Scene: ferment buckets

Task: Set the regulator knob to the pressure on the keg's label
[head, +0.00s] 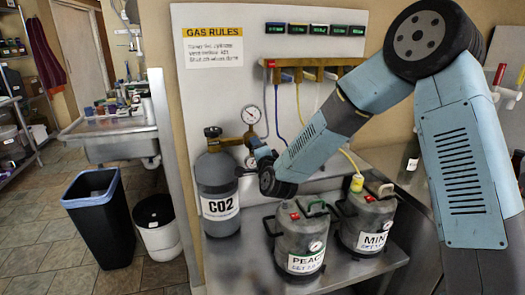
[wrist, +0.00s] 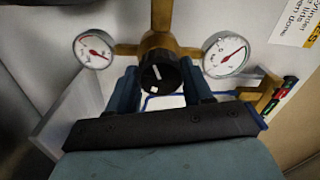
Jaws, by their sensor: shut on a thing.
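The black regulator knob (wrist: 160,73) with a white mark sits on a brass regulator body (wrist: 160,42) in the wrist view. My gripper (wrist: 160,88) is shut on the knob, one blue finger on each side. In the head view my gripper (head: 256,152) is at the regulator above the grey CO2 cylinder (head: 218,180), and the knob is mostly hidden. White gauges flank the knob: a left gauge (wrist: 93,50) and a right gauge (wrist: 226,54). A left keg (head: 300,235) reads "PEAC…" and a right keg (head: 368,218) "MIN…". Each label has a "SET" line too small to read.
The kegs stand on a steel counter (head: 350,270). A brass manifold (head: 312,66) with coloured hoses hangs on the white panel, beside a "GAS RULES" sign (head: 212,46). A dark bin (head: 97,215), a white bucket (head: 158,230) and a sink (head: 115,140) are at left.

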